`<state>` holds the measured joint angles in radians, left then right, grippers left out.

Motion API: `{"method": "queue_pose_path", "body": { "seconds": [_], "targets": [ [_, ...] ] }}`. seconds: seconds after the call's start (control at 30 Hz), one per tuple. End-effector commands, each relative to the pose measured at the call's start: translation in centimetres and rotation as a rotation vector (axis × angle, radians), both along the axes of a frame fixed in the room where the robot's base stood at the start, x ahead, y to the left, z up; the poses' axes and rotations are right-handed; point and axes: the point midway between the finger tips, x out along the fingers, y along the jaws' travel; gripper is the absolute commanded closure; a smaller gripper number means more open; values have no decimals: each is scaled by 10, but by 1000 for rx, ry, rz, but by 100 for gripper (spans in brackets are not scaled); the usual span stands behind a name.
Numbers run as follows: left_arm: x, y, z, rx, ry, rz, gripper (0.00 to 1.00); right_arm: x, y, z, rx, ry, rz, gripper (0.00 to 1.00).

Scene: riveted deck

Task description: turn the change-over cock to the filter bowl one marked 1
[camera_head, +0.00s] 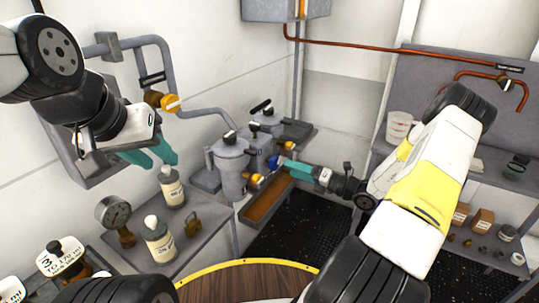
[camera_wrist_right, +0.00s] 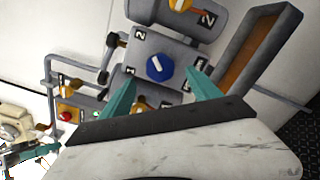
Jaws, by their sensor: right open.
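The change-over cock shows as a blue knob with a white pointer bar (camera_wrist_right: 157,66) on a grey block in the right wrist view. The bar slants from upper left to lower right. In the head view the blue knob (camera_head: 274,162) is beside the grey filter bowls (camera_head: 231,158). My right gripper (camera_wrist_right: 161,77) is open, its teal fingers either side of the knob in the picture; I cannot tell whether they touch it. My left gripper (camera_head: 162,163) is open and empty at the left, above a bottle.
Yellow knobs (camera_head: 170,102) sit on nearby pipework. A grey shelf holds white bottles (camera_head: 172,187) and a gauge (camera_head: 114,211). A brown-lined tray (camera_head: 266,203) lies below the bowls. Shelves with a bucket (camera_head: 399,126) and boxes stand at the right.

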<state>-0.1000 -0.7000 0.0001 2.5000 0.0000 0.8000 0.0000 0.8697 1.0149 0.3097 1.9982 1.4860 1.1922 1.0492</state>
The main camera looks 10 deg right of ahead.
Motion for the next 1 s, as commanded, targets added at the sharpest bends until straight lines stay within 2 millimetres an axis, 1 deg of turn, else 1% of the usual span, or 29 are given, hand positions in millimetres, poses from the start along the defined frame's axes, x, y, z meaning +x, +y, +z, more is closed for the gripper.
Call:
{"method": "queue_pose_path", "body": {
  "seconds": [0.07,0.33,0.5,0.63,0.87,0.9,0.97,1.0],
  "targets": [
    [0,0,0,0,0,0,64,4,4,0,6,2,-3,28],
    [0,0,0,0,0,0,64,30,38,0,4,0,1,28],
    [0,0,0,0,0,0,64,43,54,0,2,-1,0,28],
    [0,0,0,0,0,0,64,47,59,0,1,0,-2,28],
    [0,0,0,0,0,0,64,48,59,0,1,1,-2,28],
    [0,0,0,0,0,0,64,48,59,0,1,1,-2,32],
    [0,0,0,0,0,0,64,48,59,0,1,0,-1,44],
    [0,0,0,0,0,0,64,48,59,0,0,1,-1,52]
  ]
}}
